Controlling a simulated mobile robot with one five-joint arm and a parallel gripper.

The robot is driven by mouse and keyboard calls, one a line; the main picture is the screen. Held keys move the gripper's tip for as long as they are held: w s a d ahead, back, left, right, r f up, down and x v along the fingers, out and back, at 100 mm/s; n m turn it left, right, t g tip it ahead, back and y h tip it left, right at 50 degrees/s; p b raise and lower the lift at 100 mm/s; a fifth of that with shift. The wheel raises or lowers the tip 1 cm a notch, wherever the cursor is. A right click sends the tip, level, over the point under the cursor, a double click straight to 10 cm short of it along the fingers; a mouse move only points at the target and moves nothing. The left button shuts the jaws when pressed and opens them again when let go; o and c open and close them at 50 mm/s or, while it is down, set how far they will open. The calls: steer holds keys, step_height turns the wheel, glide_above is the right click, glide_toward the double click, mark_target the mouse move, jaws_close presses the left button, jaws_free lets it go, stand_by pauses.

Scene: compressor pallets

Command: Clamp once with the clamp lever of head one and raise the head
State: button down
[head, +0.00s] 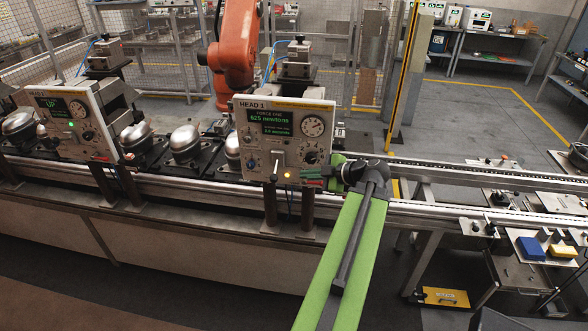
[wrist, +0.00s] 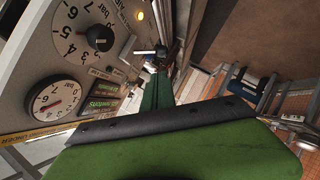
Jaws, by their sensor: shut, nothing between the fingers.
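The head one panel (head: 242,170) stands at the middle of the head view. Its display (head: 275,122) reads 625 newtons, with a smaller line in seconds below. A small lever (head: 277,168) sits low on the panel, beside a lit amber lamp (head: 287,175). My gripper (head: 312,177) is shut and empty at the panel's lower right, close to the lever and lamp; I cannot tell whether it touches the panel. In the wrist view my green gripper (wrist: 157,92) points along the panel face, past a large black knob (wrist: 99,38) and a pressure gauge (wrist: 55,98).
Another panel (head: 75,122) at left has a display reading UP. Several rounded metal compressors (head: 186,138) stand along the conveyor line (head: 440,206). An orange robot arm (head: 233,45) rises behind the head one panel. A bench with blue and yellow boxes (head: 531,248) stands at right.

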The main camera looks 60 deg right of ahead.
steer(key=shift+v, duration=1.3)
steer(key=shift+s, duration=0.1)
steer(key=shift+f, duration=0.1)
